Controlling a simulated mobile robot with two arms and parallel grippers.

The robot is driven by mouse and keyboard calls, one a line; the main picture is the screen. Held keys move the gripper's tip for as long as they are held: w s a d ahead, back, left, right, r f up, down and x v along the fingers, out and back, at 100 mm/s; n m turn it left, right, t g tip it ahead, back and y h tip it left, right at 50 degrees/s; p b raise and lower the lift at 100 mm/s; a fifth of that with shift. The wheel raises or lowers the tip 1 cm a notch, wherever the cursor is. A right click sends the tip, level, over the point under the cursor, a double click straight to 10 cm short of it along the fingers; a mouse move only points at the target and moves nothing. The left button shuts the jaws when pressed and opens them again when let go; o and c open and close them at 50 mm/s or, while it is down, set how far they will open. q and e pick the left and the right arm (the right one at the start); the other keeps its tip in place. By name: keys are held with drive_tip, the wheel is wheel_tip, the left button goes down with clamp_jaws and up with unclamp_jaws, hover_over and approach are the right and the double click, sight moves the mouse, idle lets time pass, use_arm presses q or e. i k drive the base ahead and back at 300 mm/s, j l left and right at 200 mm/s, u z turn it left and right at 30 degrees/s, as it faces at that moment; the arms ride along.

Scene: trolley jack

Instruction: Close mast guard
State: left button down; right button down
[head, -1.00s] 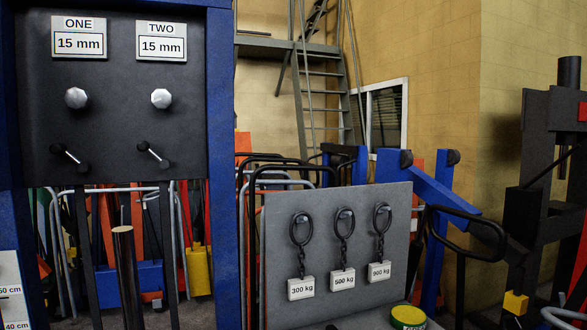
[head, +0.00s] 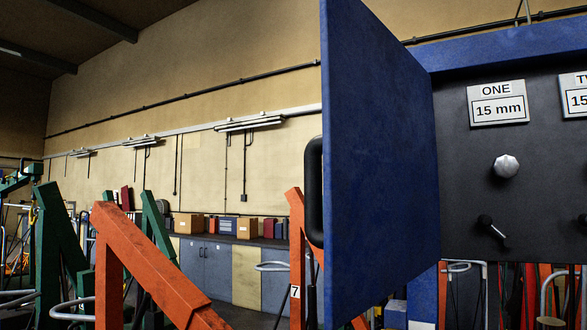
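A blue door panel (head: 380,160), which looks like the mast guard, stands swung open at the left side of a black panel (head: 455,195) in a blue frame (head: 500,45). A black handle (head: 314,190) sits on the door's left face. The black panel carries a label ONE, 15 mm (head: 497,103), a silver knob (head: 506,166) and a small black lever (head: 492,228). A second label (head: 574,95) is cut off at the right edge. Neither of my grippers is in view.
An orange jack frame (head: 150,265) stands at the lower left, and green frames (head: 48,250) stand behind it. Grey cabinets (head: 205,265) with boxes (head: 188,225) on top line the far wall. Jack handles crowd the space below the black panel.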

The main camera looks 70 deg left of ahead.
sight(380, 215)
drive_tip(key=j+u, duration=0.4)
drive_tip(key=j, duration=1.55)
